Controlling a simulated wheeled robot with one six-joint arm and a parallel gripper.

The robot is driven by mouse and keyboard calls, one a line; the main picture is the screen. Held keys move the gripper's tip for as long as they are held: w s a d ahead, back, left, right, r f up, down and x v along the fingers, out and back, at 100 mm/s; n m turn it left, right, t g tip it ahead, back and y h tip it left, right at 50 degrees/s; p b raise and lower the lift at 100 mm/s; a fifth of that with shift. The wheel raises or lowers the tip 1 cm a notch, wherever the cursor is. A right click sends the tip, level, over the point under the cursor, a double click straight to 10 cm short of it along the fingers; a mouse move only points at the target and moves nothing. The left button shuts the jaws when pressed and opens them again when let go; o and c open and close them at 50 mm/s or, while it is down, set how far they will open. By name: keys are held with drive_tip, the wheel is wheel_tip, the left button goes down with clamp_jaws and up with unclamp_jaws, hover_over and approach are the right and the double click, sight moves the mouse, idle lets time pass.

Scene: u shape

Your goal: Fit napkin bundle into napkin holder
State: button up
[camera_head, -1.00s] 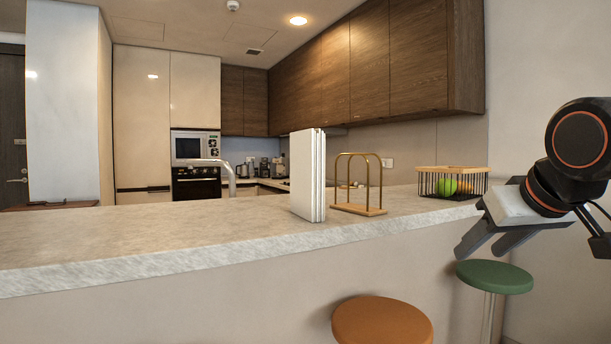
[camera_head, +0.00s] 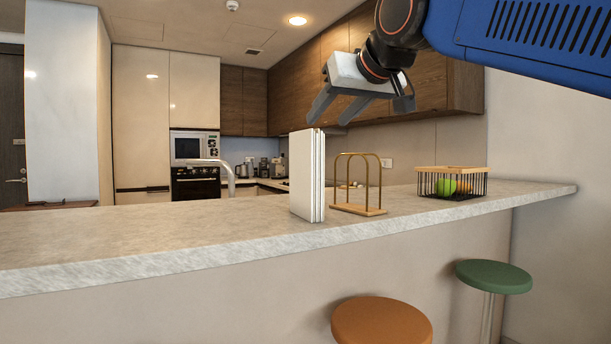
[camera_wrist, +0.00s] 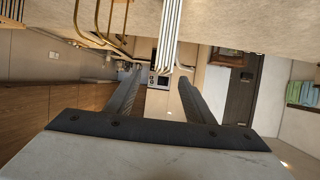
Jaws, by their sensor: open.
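The white napkin bundle (camera_head: 306,176) stands upright on the counter in the head view. The napkin holder (camera_head: 358,186), with a wooden base and two brass arches, stands just right of the bundle, apart from it and empty. My gripper (camera_head: 335,112) is open and empty in the air above the bundle and holder, its fingers angled down to the left. In the wrist view the gripper (camera_wrist: 158,92) shows its two fingers apart. The bundle's white edges (camera_wrist: 169,35) appear beyond them at the top, with the holder's brass arches (camera_wrist: 98,22) to the left.
The stone counter (camera_head: 150,240) is clear to the left of the bundle. A wire basket with fruit (camera_head: 478,184) stands farther right on it. An orange stool (camera_head: 382,322) and a green stool (camera_head: 494,277) stand in front. A faucet (camera_head: 229,176) rises behind the counter.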

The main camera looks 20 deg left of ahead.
sight(317, 131)
drive_tip(key=x, duration=0.7)
drive_tip(key=shift+w+a+f, duration=0.15)
drive_tip(key=shift+w+a, duration=0.05)
drive_tip(key=shift+w, duration=0.15)
drive_tip(key=shift+s+a+x, duration=0.1)
drive_tip(key=shift+x, duration=1.2)
drive_tip(key=shift+s+a+x, duration=0.1)
drive_tip(key=shift+x, duration=1.2)
clamp_jaws()
